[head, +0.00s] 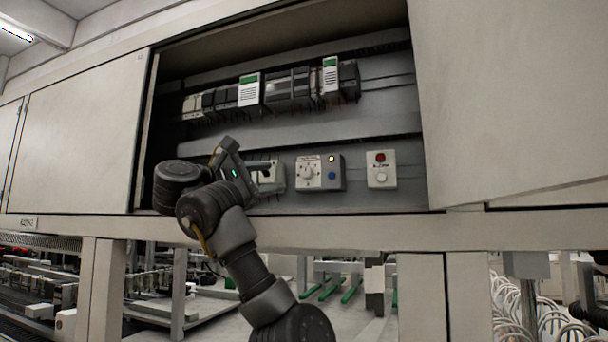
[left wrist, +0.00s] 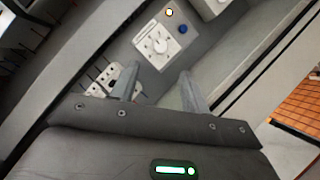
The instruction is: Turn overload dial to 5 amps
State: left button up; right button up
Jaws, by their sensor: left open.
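The overload dial (head: 308,172) is a round pale knob on a light box with a scale around it, inside the open cabinet. An amber lamp and a blue button (head: 332,176) sit to its right. In the left wrist view the dial (left wrist: 160,46) lies ahead of the fingers, apart from them. The scale marks are too small to read. My left gripper (head: 268,172) is open and empty, to the left of the dial box. Its two fingers also show in the left wrist view (left wrist: 158,88). My right gripper is not in view.
Another box (head: 382,170) with a red lamp and a pale button is to the right. A pale terminal unit (head: 275,176) sits behind my gripper. A row of modules (head: 270,90) is above. The cabinet's lower ledge (head: 370,232) and right door (head: 510,100) frame the opening.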

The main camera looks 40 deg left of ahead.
aim_at(304, 174)
pick_arm(q)
jog(key=shift+w+d+r+p, duration=0.1)
jog(key=shift+w+r+p, duration=0.25)
jog(key=shift+w+p, duration=0.2)
jog(key=shift+w+r+p, duration=0.3)
jog(key=shift+w+p, duration=0.1)
jog(key=shift+w, duration=0.25)
jog(key=p+x, duration=0.1)
jog(key=x, duration=0.1)
jog(key=p+x, duration=0.1)
jog(key=x, duration=0.1)
jog(key=p+x, duration=0.2)
jog(key=x, duration=0.1)
jog(key=shift+w+f, duration=0.15)
jog(key=shift+f, duration=0.15)
jog(key=shift+w, duration=0.15)
jog(key=shift+w+f, duration=0.1)
jog(key=shift+w, duration=0.05)
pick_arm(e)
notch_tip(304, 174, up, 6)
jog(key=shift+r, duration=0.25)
pick_arm(q)
jog(key=c, duration=1)
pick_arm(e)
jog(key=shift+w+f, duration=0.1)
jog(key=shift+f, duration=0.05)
